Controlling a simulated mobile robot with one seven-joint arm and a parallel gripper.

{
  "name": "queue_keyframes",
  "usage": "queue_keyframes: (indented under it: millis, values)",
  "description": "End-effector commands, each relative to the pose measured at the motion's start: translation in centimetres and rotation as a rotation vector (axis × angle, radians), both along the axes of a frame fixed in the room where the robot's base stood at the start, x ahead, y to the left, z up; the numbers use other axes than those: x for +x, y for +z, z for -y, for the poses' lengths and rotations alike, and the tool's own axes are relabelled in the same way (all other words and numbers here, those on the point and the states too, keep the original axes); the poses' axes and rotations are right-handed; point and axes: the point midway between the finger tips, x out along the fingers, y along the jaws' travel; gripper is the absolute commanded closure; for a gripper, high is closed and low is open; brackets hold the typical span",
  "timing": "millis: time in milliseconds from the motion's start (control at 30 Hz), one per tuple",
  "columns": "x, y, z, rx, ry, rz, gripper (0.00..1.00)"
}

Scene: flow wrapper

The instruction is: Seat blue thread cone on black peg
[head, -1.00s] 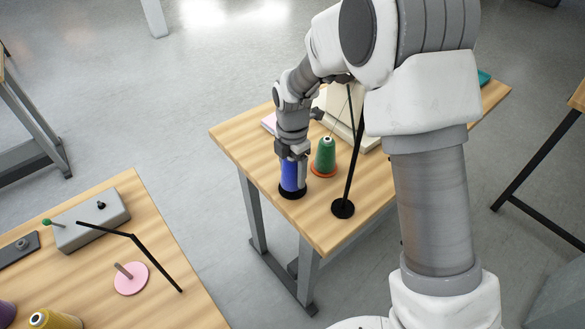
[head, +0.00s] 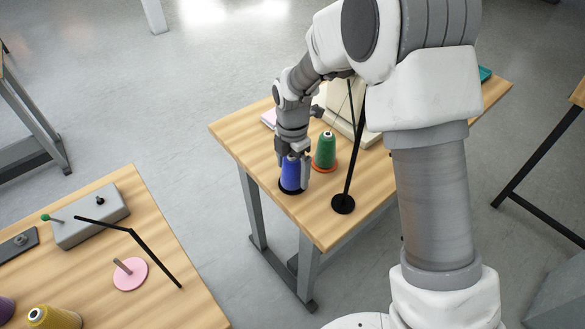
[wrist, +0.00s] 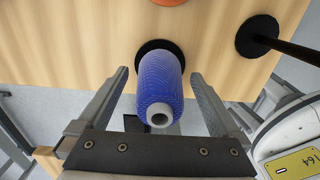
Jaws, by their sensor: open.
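The blue thread cone (head: 291,174) stands upright on a round black base (head: 284,190) near the front left corner of the far table. In the wrist view the blue cone (wrist: 161,88) sits over the black disc (wrist: 150,46), its hollow top facing the camera. The cone hides any peg inside it. My gripper (head: 293,158) is open above and around the cone's upper part. In the wrist view my gripper's fingers (wrist: 160,92) stand on either side of the cone, with a visible gap at each side.
A green cone (head: 325,150) on an orange base stands just right of the blue one. A black stand (head: 343,204) with a tall rod is nearer the front. A nearer table at left holds a yellow cone (head: 54,318) and a pink disc (head: 130,274).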

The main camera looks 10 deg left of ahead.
Motion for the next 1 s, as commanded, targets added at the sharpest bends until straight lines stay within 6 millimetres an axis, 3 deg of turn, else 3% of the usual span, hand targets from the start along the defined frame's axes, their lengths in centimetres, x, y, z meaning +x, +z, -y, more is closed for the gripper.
queue_keyframes:
  millis: [167, 633, 800, 1000]
  values:
    - [0.1, 2.8, -0.1, 0.004, -0.001, 0.005, 0.00]
    - [0.1, 13.9, 0.0, 0.002, 0.000, 0.005, 0.00]
    - [0.1, 16.3, 0.0, 0.002, -0.001, 0.003, 0.00]
    - [0.0, 17.2, 0.0, 0.000, 0.000, 0.001, 0.00]
